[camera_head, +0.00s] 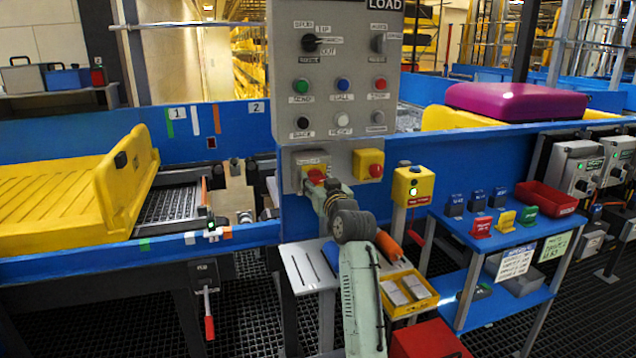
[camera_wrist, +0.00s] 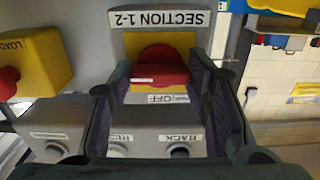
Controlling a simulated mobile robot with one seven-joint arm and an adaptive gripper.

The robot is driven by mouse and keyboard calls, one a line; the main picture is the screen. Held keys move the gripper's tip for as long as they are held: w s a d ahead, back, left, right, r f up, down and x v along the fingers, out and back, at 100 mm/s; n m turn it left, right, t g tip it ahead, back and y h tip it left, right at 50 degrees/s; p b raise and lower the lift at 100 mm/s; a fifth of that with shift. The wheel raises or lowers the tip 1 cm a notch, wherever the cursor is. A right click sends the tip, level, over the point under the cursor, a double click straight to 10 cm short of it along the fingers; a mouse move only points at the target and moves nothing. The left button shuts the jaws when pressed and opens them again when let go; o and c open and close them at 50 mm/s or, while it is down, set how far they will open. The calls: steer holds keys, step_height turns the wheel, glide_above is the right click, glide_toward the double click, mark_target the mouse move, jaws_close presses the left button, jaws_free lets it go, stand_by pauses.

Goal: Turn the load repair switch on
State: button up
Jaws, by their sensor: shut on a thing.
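My gripper (camera_head: 322,187) is at the lower left of the grey control panel. In the wrist view its two dark fingers (camera_wrist: 160,88) close around the sides of a red switch knob (camera_wrist: 158,66) on a yellow plate. This picture is upside down; the plate above that knob reads SECTION 1-2 and a small label by it reads OFF. The second red knob on yellow (camera_head: 376,170) is to the right on the panel, free of my gripper; in the wrist view it shows at the left as a yellow box (camera_wrist: 38,52) with a LOAD label.
A blue shelf (camera_head: 500,240) with small tags is farther right.

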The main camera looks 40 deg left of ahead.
steer(key=o, duration=1.2)
steer(key=shift+c, duration=0.2)
steer(key=v, duration=1.2)
